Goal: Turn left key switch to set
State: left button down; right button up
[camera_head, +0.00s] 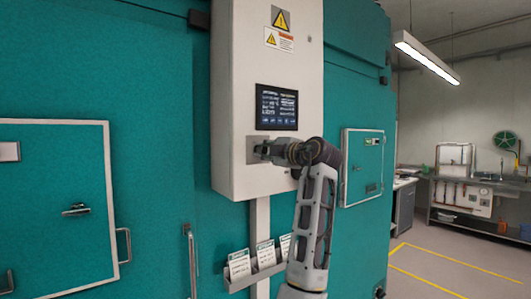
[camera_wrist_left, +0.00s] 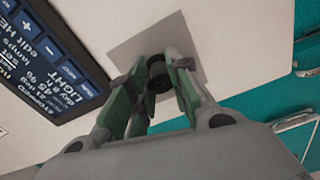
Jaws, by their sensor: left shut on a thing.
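The left key switch (camera_wrist_left: 158,74) is a small dark round knob on a grey square plate (camera_wrist_left: 130,48) on the white control box (camera_head: 230,100). In the wrist view my left gripper (camera_wrist_left: 157,84) has its green-padded fingers on both sides of the knob, shut on it. In the head view the left gripper (camera_head: 262,150) reaches the plate (camera_head: 251,143) below the screen; the fingers and wrist hide the knob there. The knob's set mark and its exact angle cannot be read. My right gripper is not in view.
A dark display (camera_head: 277,108) sits just above the gripper. Warning labels (camera_head: 280,28) are higher on the box. Below is a rack (camera_head: 258,277) with paper cards. Teal chamber doors with handles (camera_head: 76,209) stand to the left; a small panel (camera_head: 362,165) is at right.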

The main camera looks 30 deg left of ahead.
pick_arm(q)
jog(key=shift+f+m, duration=0.15)
jog(key=shift+m, duration=1.75)
jog(key=c, duration=1.4)
grip_release()
jog(key=shift+o, duration=1)
jog(key=shift+w, duration=0.1)
jog(key=shift+d, duration=0.15)
jog(key=v, duration=1.1)
jog(key=shift+s+d, duration=0.2)
jog(key=shift+d, duration=0.15)
jog(key=shift+m, duration=0.4)
